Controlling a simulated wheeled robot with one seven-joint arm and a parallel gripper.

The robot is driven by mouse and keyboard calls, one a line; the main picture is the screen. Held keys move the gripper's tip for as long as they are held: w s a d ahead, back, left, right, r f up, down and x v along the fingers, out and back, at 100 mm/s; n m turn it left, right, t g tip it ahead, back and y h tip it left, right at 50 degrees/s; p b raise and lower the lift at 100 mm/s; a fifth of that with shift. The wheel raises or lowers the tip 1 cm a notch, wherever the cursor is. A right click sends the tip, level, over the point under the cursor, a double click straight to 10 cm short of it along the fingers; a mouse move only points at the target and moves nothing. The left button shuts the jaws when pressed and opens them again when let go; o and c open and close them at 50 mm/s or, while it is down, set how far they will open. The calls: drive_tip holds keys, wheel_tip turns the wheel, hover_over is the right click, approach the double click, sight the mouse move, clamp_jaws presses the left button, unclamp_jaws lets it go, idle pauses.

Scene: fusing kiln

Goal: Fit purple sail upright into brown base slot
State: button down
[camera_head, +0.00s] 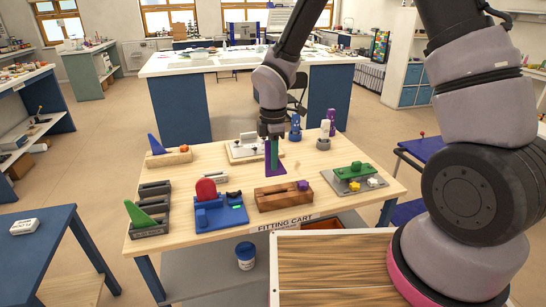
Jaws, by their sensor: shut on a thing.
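The purple sail (268,169) hangs below my gripper (273,141), near the middle of the fitting cart. My gripper is shut on its upper part, and a green strip shows between the fingers and in front of the sail. The brown base (272,204) lies on the cart top just below and to the right of the sail, towards the front edge. A dark slot runs along its top, and a small purple piece shows at its right end. The sail looks upright and apart from the base; the exact gap cannot be told.
A blue base with a red disc (206,190) stands left of the brown base. A grey tray with a green block (354,170) is to the right. A white fixture (243,150) is behind. A wooden base with a blue sail (157,145) is at the back left.

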sight(273, 176)
drive_tip(key=shift+f, duration=2.45)
drive_tip(key=shift+f, duration=2)
drive_tip(key=c, duration=0.8)
unclamp_jaws()
drive_tip(key=shift+c, duration=0.2)
wheel_tip(273, 176, up, 11)
drive_tip(key=shift+f, duration=0.1)
